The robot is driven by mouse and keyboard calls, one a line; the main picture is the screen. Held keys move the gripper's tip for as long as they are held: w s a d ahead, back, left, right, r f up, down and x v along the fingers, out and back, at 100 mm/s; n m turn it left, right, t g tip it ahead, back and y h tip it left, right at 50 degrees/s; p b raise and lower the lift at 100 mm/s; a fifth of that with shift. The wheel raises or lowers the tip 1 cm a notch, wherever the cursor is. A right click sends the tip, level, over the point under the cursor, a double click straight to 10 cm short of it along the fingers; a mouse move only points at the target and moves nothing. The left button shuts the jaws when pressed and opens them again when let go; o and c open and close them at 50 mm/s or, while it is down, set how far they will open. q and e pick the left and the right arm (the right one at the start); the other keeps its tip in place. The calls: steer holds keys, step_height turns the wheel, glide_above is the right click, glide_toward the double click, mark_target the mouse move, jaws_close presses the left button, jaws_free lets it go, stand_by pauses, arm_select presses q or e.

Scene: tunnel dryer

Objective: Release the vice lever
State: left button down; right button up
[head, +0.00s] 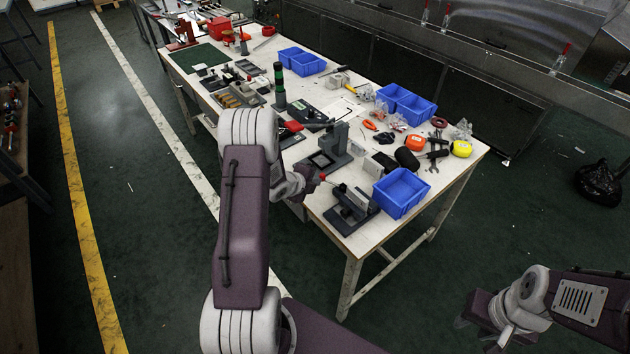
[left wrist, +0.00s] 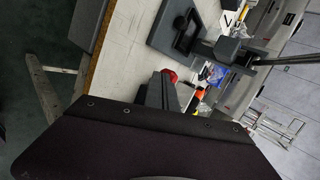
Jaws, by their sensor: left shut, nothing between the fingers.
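The grey vice (head: 352,207) stands at the near front edge of the white table. Its lever ends in a red knob (head: 322,177), pointing up and left toward my left arm. In the left wrist view the red knob (left wrist: 171,75) shows just past the tip of my left gripper (left wrist: 161,90), partly covered by it. The fingers are shut and empty; I cannot tell whether they touch the knob. In the head view my left gripper (head: 308,183) is close beside the knob, partly hidden by my wrist. My right gripper (head: 478,312) is at the lower right, away from the table, its fingers unclear.
A grey upright fixture (head: 336,142) stands just behind the vice. It also shows in the left wrist view (left wrist: 178,32). A blue bin (head: 401,192) sits right of the vice. Loose tools and several other bins crowd the table.

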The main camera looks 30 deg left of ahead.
arm_select(q)
steer(key=shift+w+a+b, duration=0.1)
steer(key=shift+w+b, duration=0.25)
steer(key=shift+w, duration=0.45)
steer(key=shift+w+a+r, duration=0.1)
steer(key=shift+w, duration=0.05)
steer(key=shift+r, duration=0.15)
steer(key=shift+r, duration=0.1)
